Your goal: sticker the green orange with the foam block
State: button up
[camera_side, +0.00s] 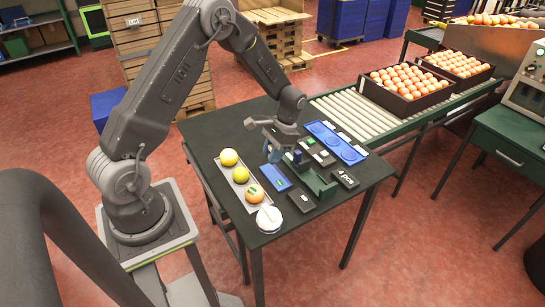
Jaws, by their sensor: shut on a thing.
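My gripper (276,144) is over the middle of the dark table, pointing down. It is shut on a small blue piece (275,154), which looks like the foam block; the fingers partly hide it. A narrow tray (261,206) to its left holds three fruits in a row. The front one is orange (254,196) with a green mark on top. The held piece is apart from the fruits.
A blue pad (275,179), a dark labelled block (301,200), a green open holder (322,190), a "4 pcs" block (345,178) and a blue recessed tray (352,156) crowd the table. A white round item (269,219) stands at the front corner. A roller conveyor (358,114) lies behind.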

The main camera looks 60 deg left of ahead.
notch_tip(320, 180, up, 4)
send_over(238, 170)
jog(key=shift+w+f, duration=0.1)
jog(key=shift+f, duration=2.8)
jog(key=shift+f, duration=0.65)
notch_tip(238, 170, up, 7)
dwell(0.9)
dwell(0.4)
